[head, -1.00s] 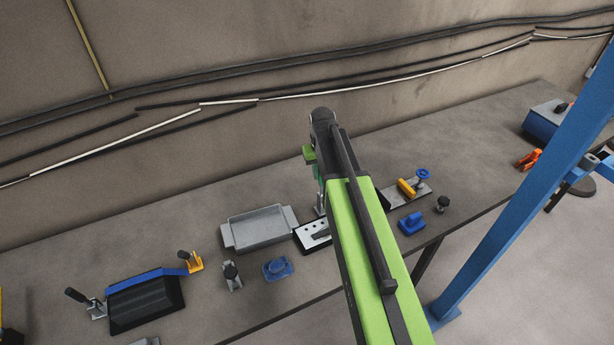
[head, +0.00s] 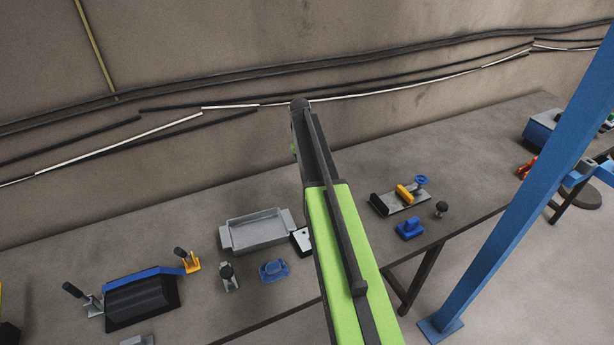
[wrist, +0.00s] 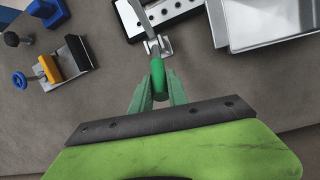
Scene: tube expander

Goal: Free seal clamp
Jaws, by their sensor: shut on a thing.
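The clamp (wrist: 158,46) is a small metal bracket and lever with a green handle (wrist: 158,80). It stands at the edge of a pale plate with dark holes (wrist: 180,10). In the wrist view my gripper (wrist: 158,88) has its green fingers shut on the green handle, one on each side. The lever runs up and left from the bracket over the plate. In the head view my arm hides the clamp and most of the plate; only the plate's left corner (head: 301,238) shows.
A grey tray (head: 256,231) lies left of the plate, close to it. A blue part (head: 273,270) sits in front of the tray. A fixture with a yellow handle (head: 404,194), a blue block (head: 410,228) and a black knob (head: 441,208) stand right of my arm. The bench behind is clear.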

